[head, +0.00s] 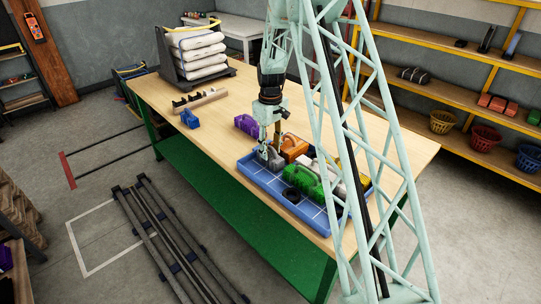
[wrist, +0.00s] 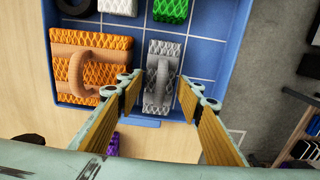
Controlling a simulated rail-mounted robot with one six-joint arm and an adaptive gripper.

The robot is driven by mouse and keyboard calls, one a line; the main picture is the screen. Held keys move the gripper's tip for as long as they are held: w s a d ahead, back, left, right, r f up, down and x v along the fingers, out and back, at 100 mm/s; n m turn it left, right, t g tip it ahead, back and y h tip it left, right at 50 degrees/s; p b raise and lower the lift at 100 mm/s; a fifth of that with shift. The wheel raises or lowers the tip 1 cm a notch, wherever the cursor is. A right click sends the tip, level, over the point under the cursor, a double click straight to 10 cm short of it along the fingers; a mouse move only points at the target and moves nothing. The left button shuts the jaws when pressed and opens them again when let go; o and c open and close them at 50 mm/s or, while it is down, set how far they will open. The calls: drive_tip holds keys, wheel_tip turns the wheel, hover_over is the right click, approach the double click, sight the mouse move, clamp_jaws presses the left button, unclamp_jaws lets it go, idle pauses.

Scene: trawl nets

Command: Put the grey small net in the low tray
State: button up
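The grey small net (wrist: 160,88) is a textured grey block with a loop handle on top. In the wrist view it lies in a cell at the near edge of the blue, low-walled tray (wrist: 215,37), beside a larger orange net (wrist: 88,65). My gripper (wrist: 159,90) is open, with its two fingers on either side of the grey net and a visible gap at each side. In the head view my gripper (head: 268,148) points down over the tray's left corner, and the tray rim (head: 262,181) shows. The arm partly hides the grey net there.
The tray also holds green nets (head: 308,178), black rings and a yellow piece. Purple nets (head: 247,124) lie outside on the wooden table, with a blue piece (head: 189,119) and a wooden rack (head: 200,100) further left. The table's middle is clear.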

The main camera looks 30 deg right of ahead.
drive_tip(key=shift+r+p, duration=0.45)
drive_tip(key=shift+r, duration=3.5)
